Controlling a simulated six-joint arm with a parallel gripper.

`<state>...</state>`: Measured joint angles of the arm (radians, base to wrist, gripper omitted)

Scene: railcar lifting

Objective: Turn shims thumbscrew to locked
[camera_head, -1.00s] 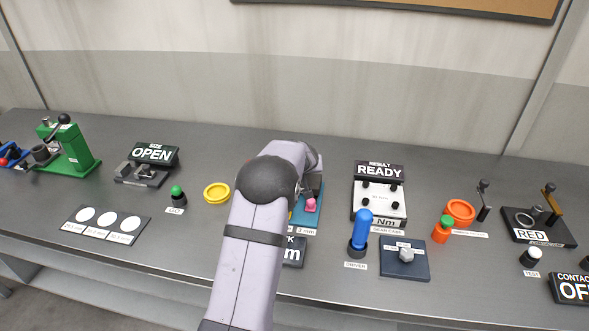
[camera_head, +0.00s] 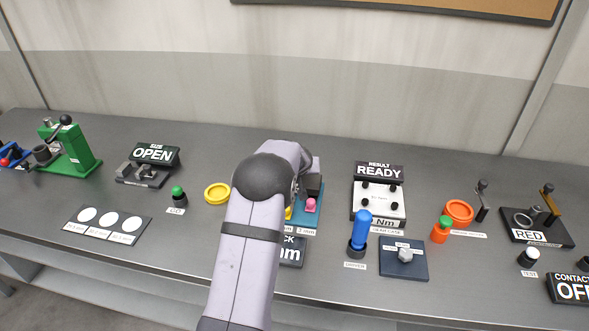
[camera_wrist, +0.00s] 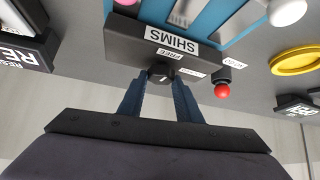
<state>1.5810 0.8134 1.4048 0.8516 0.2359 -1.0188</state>
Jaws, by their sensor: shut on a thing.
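The shims thumbscrew (camera_wrist: 161,73) is a small dark knob on the front of a dark block (camera_wrist: 125,47) labelled SHIMS in the wrist view. My gripper (camera_wrist: 160,80) has its two blue-grey fingers on either side of the knob, shut on it. Small white labels sit around the knob, one seeming to read FREE; the knob's exact setting cannot be told. In the head view my arm hides the thumbscrew and part of the teal shims board (camera_head: 304,219).
A red ball on a dark mount (camera_wrist: 222,90) stands close beside the fingers. A pink knob (camera_head: 311,204) is on the teal board. A yellow ring (camera_head: 216,193) lies left of my arm, and the READY display (camera_head: 379,171) stands to the right.

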